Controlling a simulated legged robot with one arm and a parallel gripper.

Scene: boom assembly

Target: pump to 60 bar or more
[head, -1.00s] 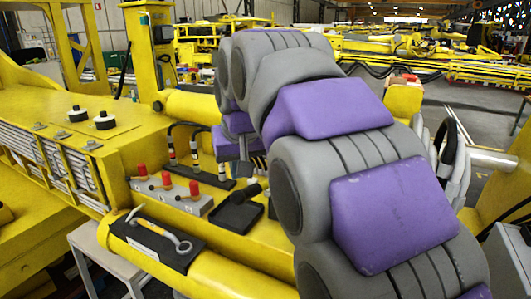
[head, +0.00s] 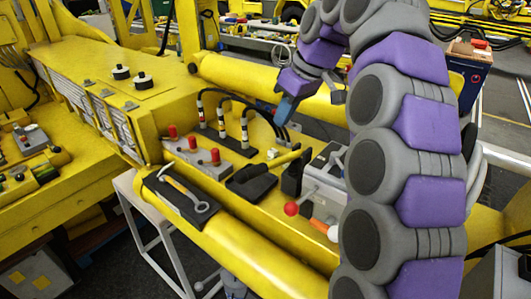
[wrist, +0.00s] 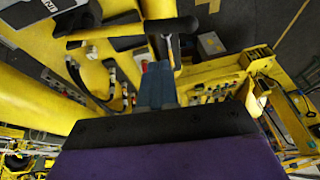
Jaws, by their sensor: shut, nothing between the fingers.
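A grey box-shaped unit (head: 326,172), likely the pump, stands on the yellow boom right of centre in the head view. A lever with a red ball knob (head: 291,208) sticks out from its front left. No pressure reading can be made out. My gripper (head: 285,110) is at upper centre, above and left of the unit and apart from the lever. Its blue fingers are together and empty; they also show in the wrist view (wrist: 157,86). My arm hides the unit's right side.
Three red-topped valves (head: 193,146), black hoses (head: 238,108) and a black tray (head: 250,182) lie left of the unit. A wrench and hammer rest on a black mat (head: 180,197). An orange-and-white handle (head: 325,229) is in front of the unit.

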